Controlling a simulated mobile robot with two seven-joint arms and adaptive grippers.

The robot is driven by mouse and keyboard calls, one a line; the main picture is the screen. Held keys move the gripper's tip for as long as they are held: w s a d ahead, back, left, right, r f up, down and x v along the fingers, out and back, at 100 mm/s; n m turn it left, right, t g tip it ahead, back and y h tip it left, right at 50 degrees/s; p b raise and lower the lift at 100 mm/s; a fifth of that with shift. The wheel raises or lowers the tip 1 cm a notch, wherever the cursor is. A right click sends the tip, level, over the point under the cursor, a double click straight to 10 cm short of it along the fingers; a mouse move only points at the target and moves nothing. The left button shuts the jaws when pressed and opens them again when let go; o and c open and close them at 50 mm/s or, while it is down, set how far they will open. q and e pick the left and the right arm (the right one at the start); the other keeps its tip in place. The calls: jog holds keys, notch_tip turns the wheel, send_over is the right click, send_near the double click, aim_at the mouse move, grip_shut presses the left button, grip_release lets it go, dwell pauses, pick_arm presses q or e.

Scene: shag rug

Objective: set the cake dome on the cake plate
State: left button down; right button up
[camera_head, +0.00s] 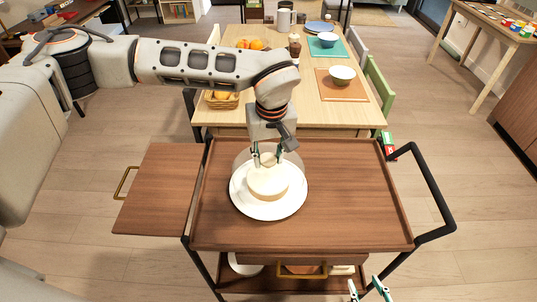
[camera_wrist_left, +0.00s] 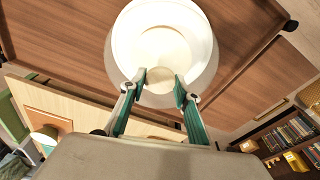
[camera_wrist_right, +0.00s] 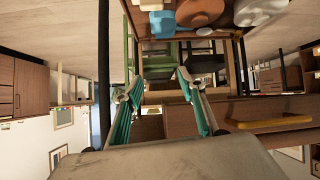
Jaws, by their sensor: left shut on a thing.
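The clear cake dome (camera_head: 242,160) is faint in the head view, over the cake plate's far part. My left gripper (camera_head: 267,158) is shut on its knob from above, and the knob shows between the fingertips in the left wrist view (camera_wrist_left: 160,75). The white cake plate (camera_head: 250,211) lies on the trolley top with a pale round cake (camera_head: 268,187) on it. The dome's lower edge is hard to see, so I cannot tell whether it touches the plate. My right gripper (camera_head: 369,289) is open and empty at the head view's bottom edge, below the trolley's front.
The wooden trolley top (camera_head: 345,190) is clear right of the plate. It has a raised rim, a black handle (camera_head: 436,200) on the right and a side leaf (camera_head: 155,190) on the left.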

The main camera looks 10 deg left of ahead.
pick_arm(q)
jog(key=shift+f, duration=0.1)
jog(key=c, duration=1.8)
grip_release()
jog(key=shift+s+d+r+p, duration=0.1)
jog(key=shift+s+r+p, duration=0.1)
jog(key=shift+r+p, duration=1.15)
jog(key=shift+s+d+r+p, duration=0.15)
jog(key=shift+r+p, duration=0.35)
jog(key=shift+r, duration=0.95)
jog(key=shift+s+r+p, duration=0.2)
jog(key=shift+r+p, duration=0.7)
jog(key=shift+r, duration=0.55)
jog(key=shift+s+d+r, duration=0.1)
jog(key=shift+r, duration=0.5)
jog(key=shift+s+d+r, duration=0.1)
jog(key=shift+r, duration=0.5)
